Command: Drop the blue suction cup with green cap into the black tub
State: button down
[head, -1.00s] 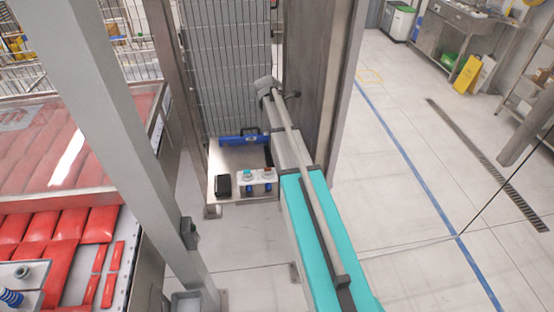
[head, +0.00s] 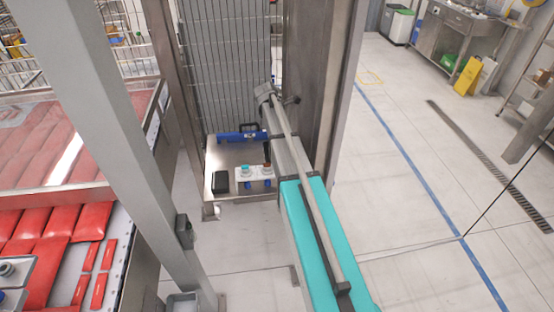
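The blue suction cup with green cap (head: 246,172) sits in the left place of a small pale holder on a steel table, its blue part showing below the holder. The black tub (head: 220,182) is a small dark box on the same table, just left of the holder and apart from it. From this distance I cannot tell what is inside the tub. My gripper is not in view.
A second suction cup with a reddish cap (head: 267,168) sits right of the green-capped one. A blue tool (head: 240,137) lies behind. A teal conveyor (head: 325,240) stands right; a grey post (head: 120,130) and red packs (head: 60,222) left.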

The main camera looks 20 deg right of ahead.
jog(key=shift+f, duration=0.2)
jog(key=c, duration=0.5)
grip_release()
jog(key=shift+c, duration=0.2)
jog(key=shift+s, duration=0.15)
jog(key=shift+s+a, duration=0.3)
jog(key=s+a+m, duration=0.3)
jog(key=s+a, duration=0.1)
jog(key=s+a+r+m+y+p, duration=0.1)
jog(key=s+a+m, duration=0.2)
jog(key=s+a, duration=0.1)
jog(key=s+a+m+y+p, duration=0.1)
jog(key=s+a+m, duration=0.2)
jog(key=s+a, duration=0.1)
jog(key=shift+s+a+r+m, duration=0.2)
jog(key=shift+s+a+m, duration=0.15)
jog(key=shift+a, duration=0.45)
jog(key=s+a+r+m+y+p, duration=0.1)
jog(key=s+a+m+y+p, duration=0.1)
jog(key=s+a+m, duration=0.6)
jog(key=shift+s+a+r, duration=0.3)
jog(key=shift+s+a, duration=0.55)
jog(key=shift+s, duration=1.45)
